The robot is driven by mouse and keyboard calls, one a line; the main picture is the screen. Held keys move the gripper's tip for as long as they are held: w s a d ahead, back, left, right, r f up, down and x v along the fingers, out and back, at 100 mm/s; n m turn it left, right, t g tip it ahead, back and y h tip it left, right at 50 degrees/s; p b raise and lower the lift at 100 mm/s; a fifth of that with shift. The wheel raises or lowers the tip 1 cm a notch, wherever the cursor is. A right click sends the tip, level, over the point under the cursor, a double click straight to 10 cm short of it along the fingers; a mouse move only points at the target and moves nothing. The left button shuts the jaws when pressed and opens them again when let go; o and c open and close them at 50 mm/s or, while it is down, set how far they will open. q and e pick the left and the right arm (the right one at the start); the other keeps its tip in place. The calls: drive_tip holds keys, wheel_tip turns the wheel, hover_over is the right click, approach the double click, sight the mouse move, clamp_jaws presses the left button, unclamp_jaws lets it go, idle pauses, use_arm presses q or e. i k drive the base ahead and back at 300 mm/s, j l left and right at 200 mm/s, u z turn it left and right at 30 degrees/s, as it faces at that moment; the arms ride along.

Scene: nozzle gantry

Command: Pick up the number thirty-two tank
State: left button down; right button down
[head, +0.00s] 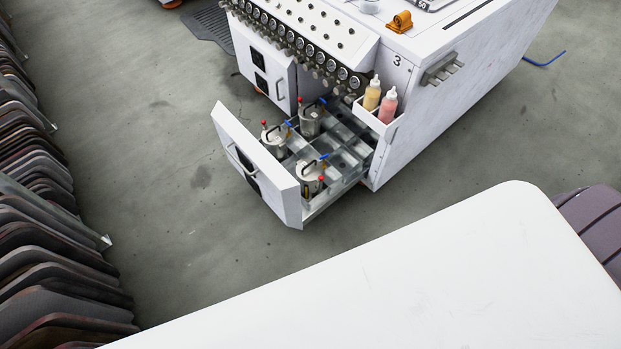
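A white drawer (258,160) is pulled out of the white machine cabinet (440,100). It holds three metal tanks with dark handles, blue levers and red knobs. One tank (274,140) is at the drawer's left, one (311,125) is at the back, and one (309,180) is near the front corner. They appear upright. I cannot read any number on them, so I cannot tell which is thirty-two. Neither of my grippers is in view.
The drawer's right part has empty compartments. A yellow bottle (372,96) and a pink bottle (388,106) stand in a side holder above it. Dark panels (50,230) line the left. The grey floor (185,190) between is clear. A large white surface fills the lower right.

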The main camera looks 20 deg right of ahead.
sight(312, 178)
drive_tip(key=i+z, duration=0.15)
drive_tip(key=z, duration=0.8)
drive_tip(key=k+j, duration=0.05)
